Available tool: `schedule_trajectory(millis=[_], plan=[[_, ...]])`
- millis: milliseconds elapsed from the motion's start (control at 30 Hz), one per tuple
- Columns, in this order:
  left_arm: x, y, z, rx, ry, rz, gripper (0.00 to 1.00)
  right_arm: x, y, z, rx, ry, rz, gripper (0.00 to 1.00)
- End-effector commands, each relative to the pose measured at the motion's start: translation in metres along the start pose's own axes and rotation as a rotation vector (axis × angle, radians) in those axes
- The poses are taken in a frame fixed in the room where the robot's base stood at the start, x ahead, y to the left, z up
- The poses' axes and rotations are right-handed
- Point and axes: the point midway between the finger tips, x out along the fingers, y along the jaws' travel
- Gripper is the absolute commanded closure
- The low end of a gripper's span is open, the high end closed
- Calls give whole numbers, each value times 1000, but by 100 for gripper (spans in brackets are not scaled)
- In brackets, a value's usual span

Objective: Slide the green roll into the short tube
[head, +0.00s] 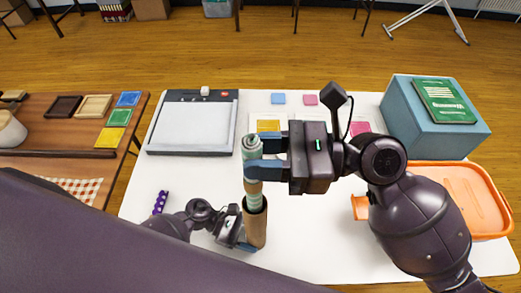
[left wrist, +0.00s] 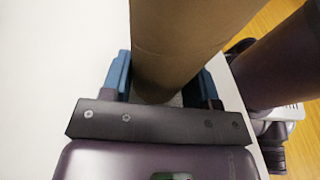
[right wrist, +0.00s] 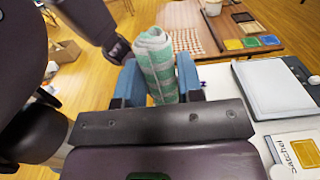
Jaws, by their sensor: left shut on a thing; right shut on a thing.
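The green roll (head: 252,148) is a rolled green and white patterned sheet with a pale band lower down. My right gripper (head: 262,158) is shut on its upper part and holds it upright. In the right wrist view the roll (right wrist: 160,65) stands between the blue fingers. The short tube (head: 255,228) is brown cardboard, upright, with a dark open mouth. My left gripper (head: 243,240) is shut on it low down, and the tube (left wrist: 175,40) fills the left wrist view. The roll's lower end appears to be inside the tube's mouth; how deep is hidden.
A paper trimmer (head: 193,125) lies at the back left of the white table (head: 310,245). A blue box (head: 408,130) with a green book (head: 444,100) stands at the back right, with an orange tray (head: 478,200) in front. A purple strip (head: 160,202) lies left of my left arm.

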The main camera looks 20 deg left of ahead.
Motion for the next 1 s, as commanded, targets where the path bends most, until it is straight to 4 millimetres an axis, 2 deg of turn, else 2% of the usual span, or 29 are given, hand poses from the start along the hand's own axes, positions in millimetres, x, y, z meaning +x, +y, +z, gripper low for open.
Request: schedule_trajectory(millis=[1000], plan=[[0,0,0,0,0,0,59,0,0,-23,1,0,0,89]])
